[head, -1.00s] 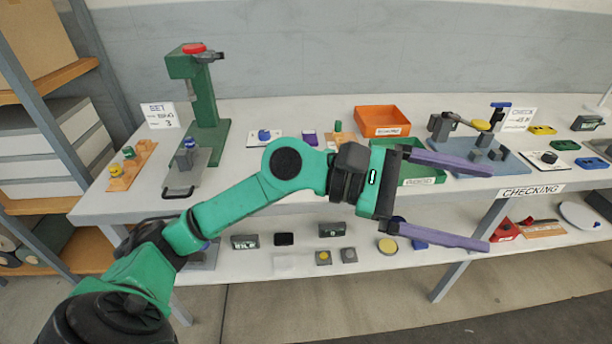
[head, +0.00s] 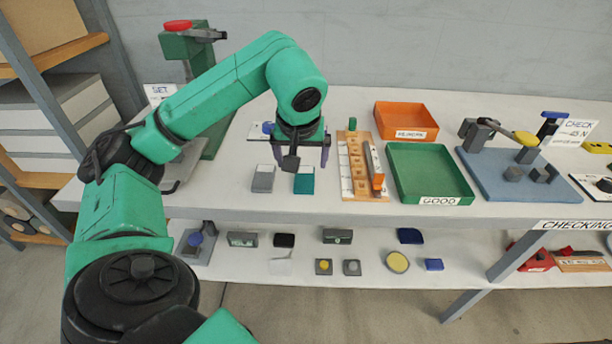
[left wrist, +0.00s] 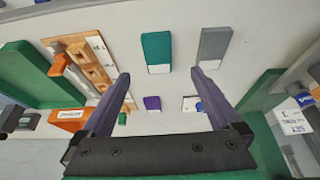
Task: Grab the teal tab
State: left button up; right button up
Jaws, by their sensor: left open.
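The teal tab (head: 304,184) lies flat on the bench top, with a white end toward the back. In the left wrist view the teal tab (left wrist: 157,48) is ahead of the fingertips. A similar grey tab (head: 263,182) lies just left of it in the head view and right of it in the left wrist view (left wrist: 214,45). My left gripper (head: 300,158) points down, open and empty, just behind and above the teal tab. Its purple fingers in the left wrist view (left wrist: 161,78) are spread apart, with nothing between them. My right gripper is not in view.
A wooden rack (head: 357,190), a green tray (head: 424,148) marked GOOD and an orange tray (head: 405,107) stand right of the tabs. The green press (head: 188,45) stands at the back left. A purple tab (left wrist: 152,103) lies behind the teal one. Bench in front is clear.

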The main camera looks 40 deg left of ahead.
aim_at(304, 178)
pick_arm(q)
jog(key=x, duration=0.3)
jog(key=shift+w+f, duration=0.1)
jog(key=shift+w, duration=0.15)
jog(key=x, duration=0.4)
jog(key=shift+w+f, duration=0.1)
jog(key=shift+f, duration=0.1)
jog(key=shift+a+f, duration=0.1)
jog(key=shift+f, duration=0.2)
jog(key=shift+w, duration=0.15)
jog(key=c, duration=1.4)
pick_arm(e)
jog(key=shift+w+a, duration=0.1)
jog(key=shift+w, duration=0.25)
